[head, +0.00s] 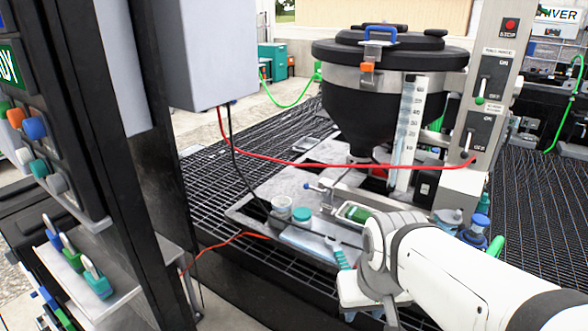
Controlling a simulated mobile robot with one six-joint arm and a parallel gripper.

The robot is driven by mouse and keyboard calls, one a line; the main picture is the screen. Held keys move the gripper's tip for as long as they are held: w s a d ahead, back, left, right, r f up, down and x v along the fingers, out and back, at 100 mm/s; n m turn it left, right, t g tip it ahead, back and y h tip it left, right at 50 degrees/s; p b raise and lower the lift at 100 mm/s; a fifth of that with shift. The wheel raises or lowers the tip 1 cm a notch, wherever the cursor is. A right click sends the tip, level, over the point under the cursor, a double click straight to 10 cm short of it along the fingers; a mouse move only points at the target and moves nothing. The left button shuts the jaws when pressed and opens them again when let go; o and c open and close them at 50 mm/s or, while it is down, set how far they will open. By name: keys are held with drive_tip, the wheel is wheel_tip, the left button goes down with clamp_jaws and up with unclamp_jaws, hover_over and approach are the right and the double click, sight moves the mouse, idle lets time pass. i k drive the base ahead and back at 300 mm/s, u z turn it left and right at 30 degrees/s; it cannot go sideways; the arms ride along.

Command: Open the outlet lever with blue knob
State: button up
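A small blue knob (308,186) sits on the end of a short metal lever (322,190), on the bench below the black hopper (390,90). The hopper's narrow outlet (360,158) is just behind and right of the lever. My white arm comes in from the lower right. My gripper (362,288) is at the wrist end, nearer the camera and to the lower right of the blue knob, apart from it. Its fingers cannot be made out clearly, so its opening is unclear.
A red cable (330,163) and a black cable (237,160) hang across the space near the lever. A panel with switches (490,90) rises right. A dark post (165,130) stands left.

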sight(325, 192)
drive_tip(key=i, duration=0.95)
